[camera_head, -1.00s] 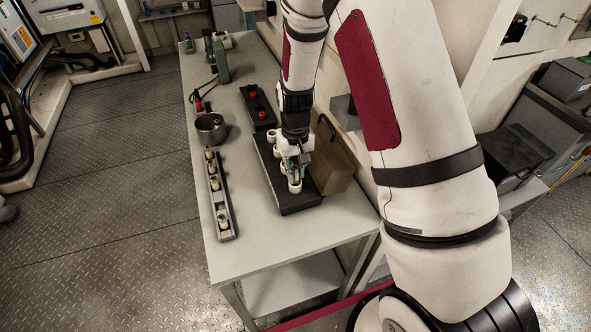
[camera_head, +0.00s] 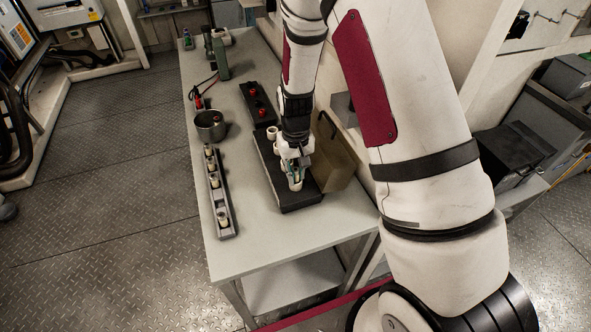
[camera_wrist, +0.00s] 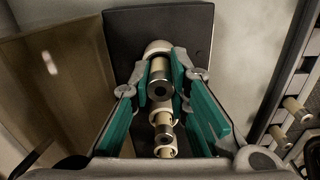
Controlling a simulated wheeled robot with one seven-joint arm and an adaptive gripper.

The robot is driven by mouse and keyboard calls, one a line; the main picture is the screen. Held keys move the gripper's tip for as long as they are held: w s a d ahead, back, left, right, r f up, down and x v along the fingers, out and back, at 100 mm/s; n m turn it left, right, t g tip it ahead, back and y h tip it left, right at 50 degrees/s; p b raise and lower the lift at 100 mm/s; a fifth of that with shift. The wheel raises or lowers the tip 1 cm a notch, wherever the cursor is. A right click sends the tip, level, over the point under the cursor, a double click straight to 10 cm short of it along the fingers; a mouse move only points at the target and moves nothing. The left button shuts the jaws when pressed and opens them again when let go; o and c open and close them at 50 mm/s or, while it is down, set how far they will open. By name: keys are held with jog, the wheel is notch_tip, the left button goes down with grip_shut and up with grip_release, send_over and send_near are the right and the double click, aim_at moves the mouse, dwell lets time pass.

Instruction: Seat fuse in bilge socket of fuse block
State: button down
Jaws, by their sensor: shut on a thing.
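The fuse block (camera_head: 300,205) is a long black box on the bench with a row of white ring-shaped sockets, partly hidden by my gripper (camera_head: 296,166). In the wrist view my gripper (camera_wrist: 160,88) has teal finger pads closed around a fuse (camera_wrist: 160,70), cream with metal end caps, its near cap facing the camera. The fuse is in line with the white socket (camera_wrist: 157,47) at the far end of the row. I cannot tell how deep it sits there. Two other sockets (camera_wrist: 163,118) (camera_wrist: 166,152) show metal and cream fuse ends in them. No socket labels are readable.
A grey rack (camera_head: 227,226) with several fuses stands on the left of the bench, with a metal cup (camera_head: 210,125) behind it. A black box with red knobs (camera_head: 258,104) lies beyond the block. A brown bin (camera_head: 334,160) stands close on the right. The front bench area is clear.

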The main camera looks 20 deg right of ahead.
jog(key=shift+f, duration=0.35)
jog(key=c, duration=1.4)
grip_release()
jog(key=shift+c, duration=0.2)
jog(key=shift+r, duration=0.1)
notch_tip(320, 180, up, 12)
notch_tip(320, 180, up, 8)
jog(key=t, duration=0.1)
send_over(296, 169)
jog(key=s, duration=0.2)
jog(key=s+r+t+b, duration=0.1)
jog(key=s+r+t, duration=0.2)
jog(key=s+r, duration=0.85)
jog(key=s+r+t+b, duration=0.1)
jog(key=s+r, duration=0.1)
jog(key=s, duration=0.5)
jog(key=shift+s+r+n+t, duration=0.15)
jog(key=shift+r+n+t, duration=0.15)
jog(key=shift+n, duration=0.1)
